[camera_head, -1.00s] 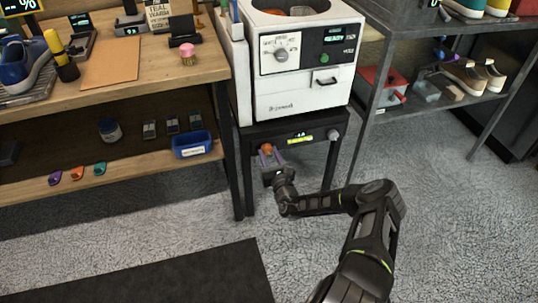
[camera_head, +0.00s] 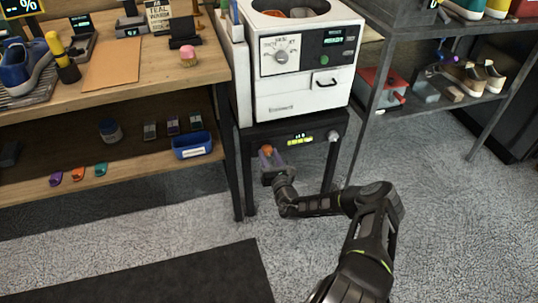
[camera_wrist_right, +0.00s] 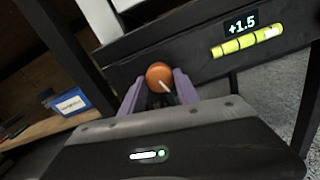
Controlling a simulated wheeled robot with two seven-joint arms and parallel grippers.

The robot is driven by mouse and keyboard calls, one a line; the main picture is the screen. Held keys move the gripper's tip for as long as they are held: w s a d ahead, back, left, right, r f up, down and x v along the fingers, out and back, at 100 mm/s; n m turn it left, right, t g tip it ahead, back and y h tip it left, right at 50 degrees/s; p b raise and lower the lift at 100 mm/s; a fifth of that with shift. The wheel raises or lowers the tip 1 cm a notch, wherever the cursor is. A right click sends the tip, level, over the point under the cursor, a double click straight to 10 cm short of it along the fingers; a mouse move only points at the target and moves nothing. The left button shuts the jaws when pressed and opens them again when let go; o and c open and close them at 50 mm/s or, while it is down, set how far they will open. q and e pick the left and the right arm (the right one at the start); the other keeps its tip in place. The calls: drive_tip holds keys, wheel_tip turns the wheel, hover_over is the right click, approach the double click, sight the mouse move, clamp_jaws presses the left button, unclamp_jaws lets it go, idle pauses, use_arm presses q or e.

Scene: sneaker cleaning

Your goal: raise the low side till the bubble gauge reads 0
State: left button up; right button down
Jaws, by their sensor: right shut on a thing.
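The bubble gauge (camera_head: 300,141) is a yellow-green vial on the front of the black stand (camera_head: 270,132) under the white machine. In the right wrist view the gauge (camera_wrist_right: 247,41) shows a pale bubble toward its right end, and the small display (camera_wrist_right: 240,22) above it reads +1.5. An orange knob (camera_wrist_right: 159,76) sits at the left of the stand's front. My right gripper (camera_wrist_right: 160,92) is shut on this orange knob, with a purple finger on each side. A pale knob (camera_head: 333,136) sits at the stand's right end, apart from my gripper. My left gripper is not in view.
The white machine (camera_head: 300,92) stands on the stand. A wooden workbench (camera_head: 130,82) with a blue bin (camera_head: 192,145) on its lower shelf is close at left. A metal shoe rack (camera_head: 440,104) is at right.

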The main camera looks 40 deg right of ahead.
drive_tip(key=m, duration=0.2)
drive_tip(key=shift+m+p, duration=0.3)
drive_tip(key=shift+p, duration=0.05)
drive_tip(key=m, duration=0.3)
drive_tip(key=shift+m, duration=0.3)
drive_tip(key=m, duration=0.3)
drive_tip(key=shift+p, duration=0.3)
drive_tip(key=shift+a+m, duration=0.1)
drive_tip(key=shift+m, duration=1.7)
drive_tip(key=c, duration=0.9)
unclamp_jaws()
